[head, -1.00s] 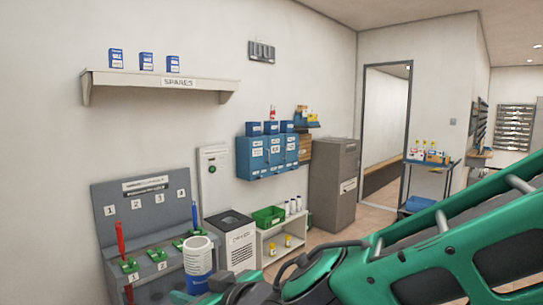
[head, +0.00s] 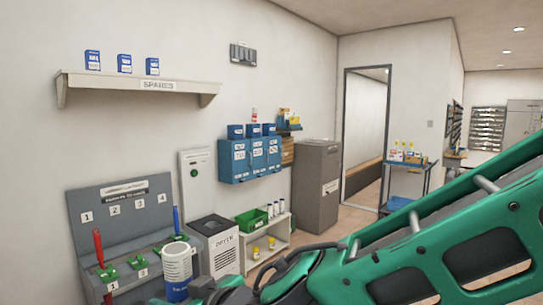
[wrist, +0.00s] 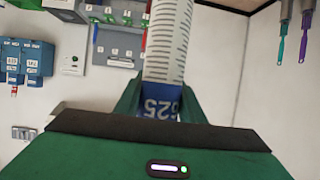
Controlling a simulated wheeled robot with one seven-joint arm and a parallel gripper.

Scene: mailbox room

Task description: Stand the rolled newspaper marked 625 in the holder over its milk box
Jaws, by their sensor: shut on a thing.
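The rolled newspaper (head: 178,262) is a white printed roll with a blue band, upright at the lower left in the head view. In the wrist view the roll (wrist: 168,45) points away from me, and its blue band (wrist: 160,103) reads 625, upside down. My gripper (wrist: 160,92) is shut on the roll at the band. Blue milk boxes (head: 250,160) with small labels hang on the wall beyond it. They also show in the wrist view (wrist: 24,62). Small blue open-looking holders (head: 252,131) sit above them; their numbers are too small to read.
A grey numbered panel (head: 125,208) with a red upright tool stands behind the roll. A dryer bin (head: 218,245), low white shelf (head: 262,245) and grey cabinet (head: 316,185) line the wall. A spares shelf (head: 140,85) hangs above. A blue cart (head: 405,180) stands near the doorway.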

